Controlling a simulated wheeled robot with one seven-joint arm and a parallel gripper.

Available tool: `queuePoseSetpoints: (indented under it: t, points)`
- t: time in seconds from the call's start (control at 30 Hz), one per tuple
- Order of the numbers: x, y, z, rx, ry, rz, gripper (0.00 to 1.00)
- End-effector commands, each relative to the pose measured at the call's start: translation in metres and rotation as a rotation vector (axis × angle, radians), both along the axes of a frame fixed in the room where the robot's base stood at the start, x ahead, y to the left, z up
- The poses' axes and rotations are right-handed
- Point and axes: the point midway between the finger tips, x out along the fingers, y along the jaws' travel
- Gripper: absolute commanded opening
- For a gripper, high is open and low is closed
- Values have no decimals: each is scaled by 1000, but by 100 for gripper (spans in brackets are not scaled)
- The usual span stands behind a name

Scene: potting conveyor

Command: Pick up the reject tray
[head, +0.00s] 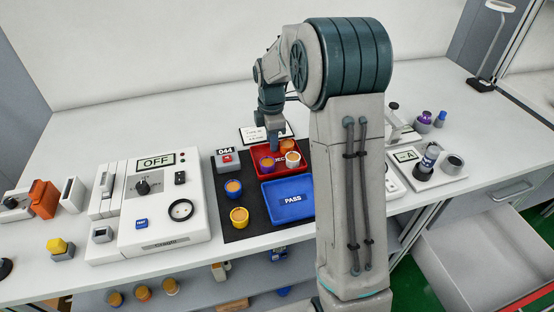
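The red reject tray (283,172) lies on a dark mat (237,235) at the middle of the bench. My gripper (274,143) reaches down at the back left side of the tray, pointing downward. Its fingertips are small and partly hidden, so I cannot tell whether they are open or touch the rim.
A blue PASS tray (275,191) lies just in front of the red one. A white machine reading OFF (150,210) stands farther left. My arm hides bench to the right.

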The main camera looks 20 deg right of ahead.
Motion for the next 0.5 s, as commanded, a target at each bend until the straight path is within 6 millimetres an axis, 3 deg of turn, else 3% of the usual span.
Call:
queuePoseSetpoints:
  t: [0.03, 0.1, 0.5]
  points:
    - [0, 0, 0, 0, 0, 0, 20]
    - [0, 0, 0, 0, 0, 0, 0]
    - [0, 0, 2, 0, -1, 0, 0]
